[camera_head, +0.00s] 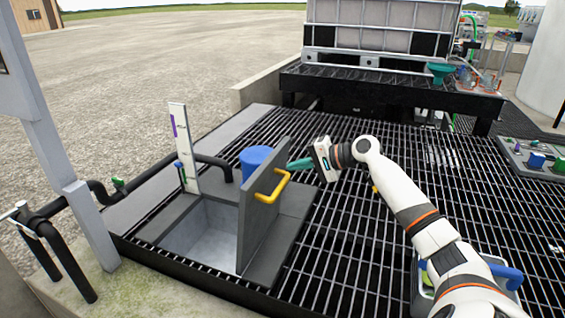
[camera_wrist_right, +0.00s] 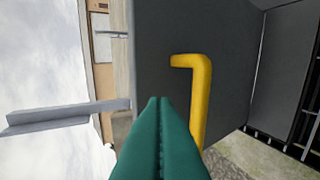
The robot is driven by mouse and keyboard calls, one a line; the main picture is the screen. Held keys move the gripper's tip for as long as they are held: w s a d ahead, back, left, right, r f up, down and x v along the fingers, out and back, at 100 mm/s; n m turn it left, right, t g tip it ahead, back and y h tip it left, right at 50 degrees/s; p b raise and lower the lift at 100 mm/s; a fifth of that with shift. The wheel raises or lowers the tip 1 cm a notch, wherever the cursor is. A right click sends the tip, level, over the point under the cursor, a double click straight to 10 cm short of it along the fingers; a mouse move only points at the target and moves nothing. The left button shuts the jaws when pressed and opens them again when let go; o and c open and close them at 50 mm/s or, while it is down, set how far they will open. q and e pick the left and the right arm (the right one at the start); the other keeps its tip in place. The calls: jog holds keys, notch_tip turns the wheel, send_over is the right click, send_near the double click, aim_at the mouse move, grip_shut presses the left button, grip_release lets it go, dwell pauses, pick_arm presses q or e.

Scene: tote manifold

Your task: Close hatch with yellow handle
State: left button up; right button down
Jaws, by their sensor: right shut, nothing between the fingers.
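The grey hatch (camera_head: 262,222) stands open, upright on the right edge of a square opening (camera_head: 205,232) in the grating. Its yellow handle (camera_head: 272,187) is on the lid's right face, near the top. My right gripper (camera_head: 292,165) has green fingers, pressed together with nothing between them. In the head view it is just above and behind the handle, pointing left. In the right wrist view the shut fingers (camera_wrist_right: 160,105) point at the lid (camera_wrist_right: 230,75), with the yellow handle (camera_wrist_right: 200,95) just right of them. Whether they touch the lid cannot be told. My left gripper is out of view.
A blue cylinder (camera_head: 256,158) stands behind the lid. A white gauge board (camera_head: 183,145) and black pipes (camera_head: 100,190) are left of the opening. A large white tank (camera_head: 380,30) stands at the back.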

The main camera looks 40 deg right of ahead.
aim_at(272, 162)
jog(key=shift+w+a+r, duration=0.1)
jog(key=shift+w+a, duration=0.25)
jog(key=shift+w, duration=0.3)
jog(key=shift+w+a+r, duration=0.1)
jog(key=shift+w+a, duration=0.2)
jog(key=shift+w, duration=0.3)
jog(key=shift+w+a, duration=0.35)
jog(key=shift+w, duration=0.3)
jog(key=shift+r, duration=0.1)
